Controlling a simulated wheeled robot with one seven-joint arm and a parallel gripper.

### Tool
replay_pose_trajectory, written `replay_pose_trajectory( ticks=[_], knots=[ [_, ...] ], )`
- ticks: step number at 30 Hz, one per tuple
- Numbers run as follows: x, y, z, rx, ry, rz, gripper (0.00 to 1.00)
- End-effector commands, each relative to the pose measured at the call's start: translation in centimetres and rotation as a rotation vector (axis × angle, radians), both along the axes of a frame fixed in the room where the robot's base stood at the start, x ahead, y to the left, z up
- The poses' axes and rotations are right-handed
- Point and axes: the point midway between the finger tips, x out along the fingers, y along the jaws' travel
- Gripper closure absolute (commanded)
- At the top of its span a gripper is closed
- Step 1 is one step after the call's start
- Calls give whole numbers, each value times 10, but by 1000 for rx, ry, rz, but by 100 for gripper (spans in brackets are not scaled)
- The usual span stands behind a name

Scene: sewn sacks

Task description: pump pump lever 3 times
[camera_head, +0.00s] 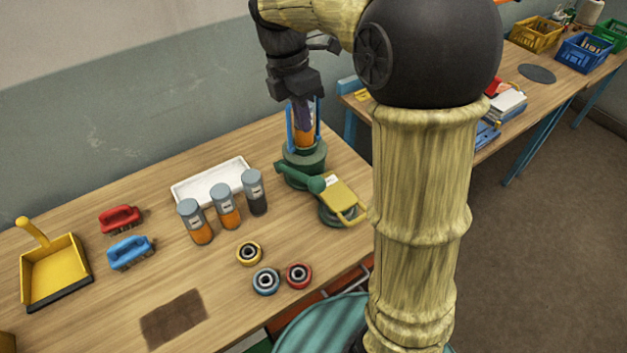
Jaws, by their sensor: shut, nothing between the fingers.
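The pump (303,166) has a dark green round base and stands near the back right of the wooden table. Its green pump lever (296,175) slants down to the right and ends in a round knob. My gripper (303,122) points down over the top of the pump, between upright blue bars. It is shut with nothing held. An orange part shows close to its tips; I cannot tell whether the gripper touches it. My wrist and arm hide what lies behind them.
A yellow-topped device (341,197) stands close right of the lever. Several capped jars (227,206), a white tray (208,181) and rings (266,281) lie left and in front. Two brushes (130,252) and a yellow dustpan (52,270) are farther left.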

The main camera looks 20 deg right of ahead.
Motion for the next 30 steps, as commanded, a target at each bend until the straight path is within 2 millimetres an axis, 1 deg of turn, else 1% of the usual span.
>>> replay_pose_trajectory(
  ticks=[1,3,8,17,20,23,30],
  knots=[
    [1,4,-1,-4,-2,2,100],
    [0,6,4,-7,0,1,100],
    [0,6,9,-10,3,0,100],
    [-1,5,5,-10,4,0,100],
    [-2,4,-3,-10,5,-1,100],
    [-4,2,-16,-11,6,-2,100],
    [-9,-5,-56,-10,7,-2,100]
  ],
)
